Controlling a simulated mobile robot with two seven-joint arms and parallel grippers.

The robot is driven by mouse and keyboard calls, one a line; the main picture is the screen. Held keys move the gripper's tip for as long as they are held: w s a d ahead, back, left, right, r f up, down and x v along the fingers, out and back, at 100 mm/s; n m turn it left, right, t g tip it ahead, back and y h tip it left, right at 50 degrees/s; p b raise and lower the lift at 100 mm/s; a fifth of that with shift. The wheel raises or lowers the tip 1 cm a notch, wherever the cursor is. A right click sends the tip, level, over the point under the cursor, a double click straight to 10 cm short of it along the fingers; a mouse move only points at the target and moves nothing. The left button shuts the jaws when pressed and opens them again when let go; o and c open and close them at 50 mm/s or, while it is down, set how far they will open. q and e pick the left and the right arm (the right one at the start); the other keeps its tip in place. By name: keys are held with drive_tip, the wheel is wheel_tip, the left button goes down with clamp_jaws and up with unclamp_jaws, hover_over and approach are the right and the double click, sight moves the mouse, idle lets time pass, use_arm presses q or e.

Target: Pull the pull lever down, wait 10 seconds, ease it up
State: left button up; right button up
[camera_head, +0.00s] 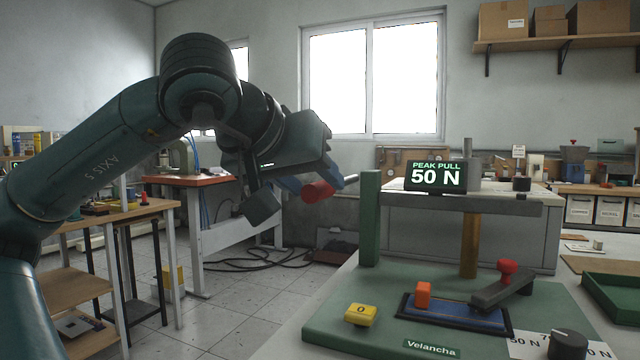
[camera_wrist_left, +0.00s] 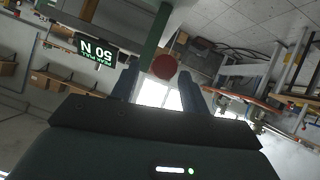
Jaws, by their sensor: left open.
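The pull lever shows a red cylindrical grip (camera_head: 318,191) on a short metal rod, at the left side of the green post (camera_head: 370,218) of the bench device. Its red round end also shows in the left wrist view (camera_wrist_left: 165,67), between and beyond the two fingers. My left gripper (camera_head: 277,193) is open, right beside the grip on its left; I cannot tell whether they touch. In the left wrist view my left gripper (camera_wrist_left: 157,85) has its blue-grey fingers apart with nothing held. A display (camera_head: 436,176) reads "PEAK PULL 50 N". My right gripper is out of view.
The green base plate (camera_head: 385,284) carries a yellow "0" button (camera_head: 361,315), an orange block (camera_head: 423,294) on a blue base, a dark arm with a red knob (camera_head: 507,267) and a black dial (camera_head: 567,345). A green tray (camera_head: 612,300) lies at right. An orange-topped workbench (camera_head: 203,181) stands behind.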

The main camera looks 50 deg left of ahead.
use_arm(q)
drive_tip(key=p+v, duration=0.2)
drive_tip(key=v, duration=0.7)
drive_tip(key=shift+s+d+r, duration=0.15)
drive_tip(key=shift+s+r, duration=0.05)
drive_tip(key=shift+s, duration=0.1)
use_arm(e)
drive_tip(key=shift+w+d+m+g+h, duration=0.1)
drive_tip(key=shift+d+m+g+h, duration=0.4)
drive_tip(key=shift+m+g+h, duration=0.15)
